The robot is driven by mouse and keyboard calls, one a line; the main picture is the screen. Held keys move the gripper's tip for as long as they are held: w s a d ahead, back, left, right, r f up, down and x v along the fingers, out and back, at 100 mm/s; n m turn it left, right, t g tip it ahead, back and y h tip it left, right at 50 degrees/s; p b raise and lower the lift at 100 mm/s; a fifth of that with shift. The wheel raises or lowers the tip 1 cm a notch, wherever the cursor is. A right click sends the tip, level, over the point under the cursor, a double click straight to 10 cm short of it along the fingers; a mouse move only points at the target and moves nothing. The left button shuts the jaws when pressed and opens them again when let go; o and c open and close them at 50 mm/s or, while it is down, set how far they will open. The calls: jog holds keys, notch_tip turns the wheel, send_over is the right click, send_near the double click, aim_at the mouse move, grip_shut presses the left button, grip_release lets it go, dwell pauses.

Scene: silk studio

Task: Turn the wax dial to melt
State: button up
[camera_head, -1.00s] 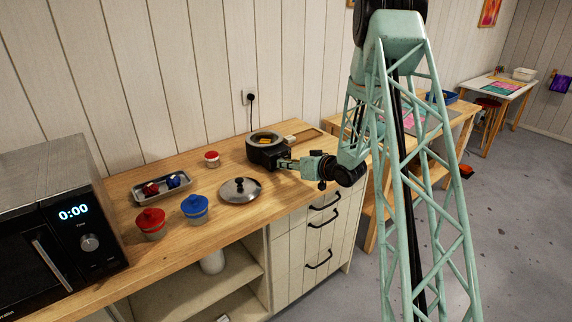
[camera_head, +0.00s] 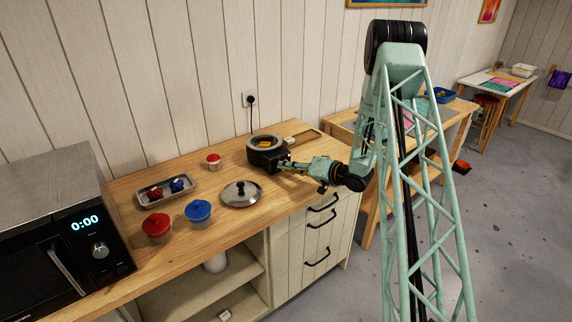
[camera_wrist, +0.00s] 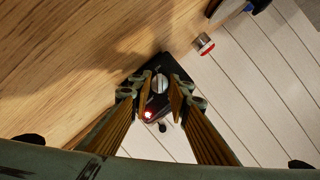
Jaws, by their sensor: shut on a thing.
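The wax pot (camera_head: 262,158) is a round black pot with yellow-orange wax (camera_head: 264,144) inside, standing on the wooden counter near the wall. In the wrist view its dark front panel carries a silver wax dial (camera_wrist: 160,84) with a pale line across it, and a lit red lamp (camera_wrist: 149,114). My gripper (camera_head: 289,163) is at the front of the pot. In the wrist view the two fingers of my gripper (camera_wrist: 161,91) are on either side of the dial, shut on it. I cannot read any dial markings.
A lid (camera_head: 241,194), a red jar (camera_head: 157,228), a blue jar (camera_head: 198,212), a small red-topped jar (camera_head: 214,162) and a metal tray (camera_head: 166,191) stand left of the pot. A microwave (camera_head: 62,225) is at the far left. A cord runs up to the wall socket (camera_head: 250,100).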

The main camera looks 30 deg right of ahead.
jog(key=shift+d+f+m+t+y+p, duration=0.15)
jog(key=shift+m+y+p, duration=0.35)
jog(key=shift+m, duration=0.45)
jog(key=shift+a+r+m+t+y+p, duration=0.15)
jog(key=shift+m+y+p, duration=0.35)
jog(key=shift+m, duration=0.45)
jog(key=shift+d+f, duration=0.1)
jog(key=o, duration=0.9)
jog(key=shift+c, duration=0.2)
jog(key=shift+n, duration=0.4)
